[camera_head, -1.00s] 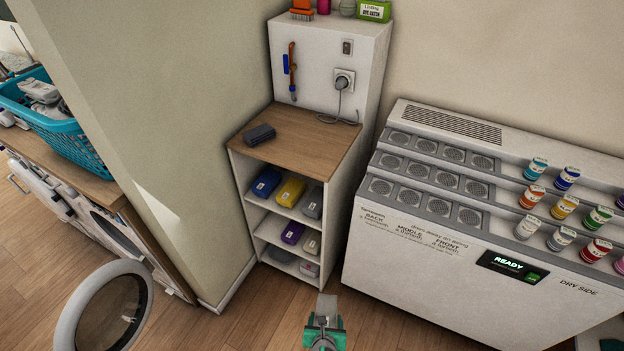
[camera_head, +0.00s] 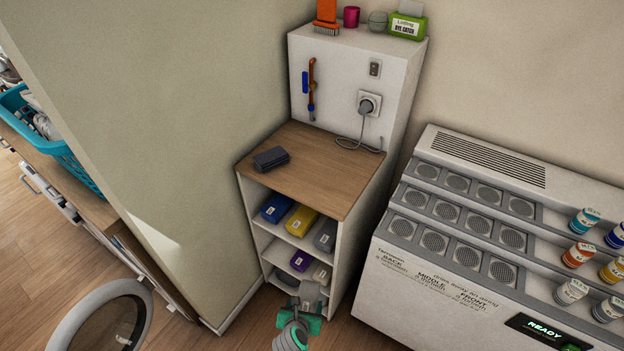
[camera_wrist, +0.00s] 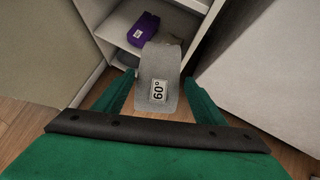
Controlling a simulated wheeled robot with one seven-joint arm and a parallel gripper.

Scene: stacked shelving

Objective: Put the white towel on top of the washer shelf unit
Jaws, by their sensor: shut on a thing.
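A pale grey-white folded towel (camera_wrist: 158,70) with a "60°" label is held between the green fingers of my gripper (camera_wrist: 158,95) in the wrist view. In the head view my gripper (camera_head: 303,316) is at the bottom centre, in front of the lower shelves, with the towel (camera_head: 309,291) at its tip. The shelf unit (camera_head: 338,253) has a bare wooden top (camera_head: 325,168) with a dark grey folded cloth (camera_head: 271,158) at its left. Its shelves hold blue (camera_head: 277,207), yellow (camera_head: 301,220), grey and purple (camera_head: 301,260) folded cloths.
A white machine (camera_head: 440,290) with round vents and coloured jars stands right of the shelf unit. A wall (camera_head: 180,130) separates the left counter with a teal basket (camera_head: 60,150). An open round door (camera_head: 110,315) is at lower left.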

